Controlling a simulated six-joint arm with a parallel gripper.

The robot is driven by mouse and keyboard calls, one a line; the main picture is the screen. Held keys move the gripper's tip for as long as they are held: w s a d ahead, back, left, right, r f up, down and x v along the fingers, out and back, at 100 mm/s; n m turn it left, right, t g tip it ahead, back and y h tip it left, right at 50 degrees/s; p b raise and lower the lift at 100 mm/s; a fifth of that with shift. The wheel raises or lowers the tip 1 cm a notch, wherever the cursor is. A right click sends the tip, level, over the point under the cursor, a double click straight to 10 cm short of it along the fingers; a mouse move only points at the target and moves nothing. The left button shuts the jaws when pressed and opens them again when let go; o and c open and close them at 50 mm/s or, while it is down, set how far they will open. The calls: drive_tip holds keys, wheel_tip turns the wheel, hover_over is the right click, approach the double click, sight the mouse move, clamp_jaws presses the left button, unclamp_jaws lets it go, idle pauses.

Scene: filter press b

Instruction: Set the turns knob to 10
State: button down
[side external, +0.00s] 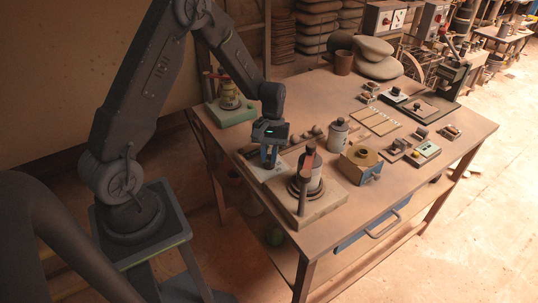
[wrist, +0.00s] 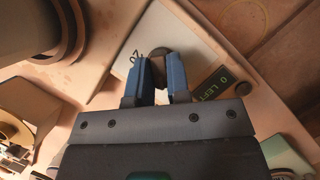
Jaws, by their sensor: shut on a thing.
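The turns knob (wrist: 158,52) is a dark round knob on a pale panel (wrist: 185,35). My gripper (wrist: 160,70) has its two blue fingers shut on the knob, one on each side, and they hide part of it. A thin dark curly mark is on the panel beside the left finger. A dark display (wrist: 219,82) to the right of the fingers shows yellow-green text that seems to read "0 LEFT". In the side view my gripper (side external: 269,157) points down at the pale panel (side external: 258,171) near the table's left edge; the knob is hidden there.
A green-based device (side external: 231,106) is behind. The table's middle (side external: 325,100) is mostly clear.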

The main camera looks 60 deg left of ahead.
drive_tip(key=shift+d+m, duration=0.1)
drive_tip(key=shift+m, duration=0.5)
drive_tip(key=shift+g, duration=0.3)
drive_tip(key=c, duration=1.1)
unclamp_jaws()
drive_tip(key=shift+v, duration=6.95)
drive_tip(key=shift+s+d+r, duration=0.1)
drive_tip(key=shift+d, duration=0.05)
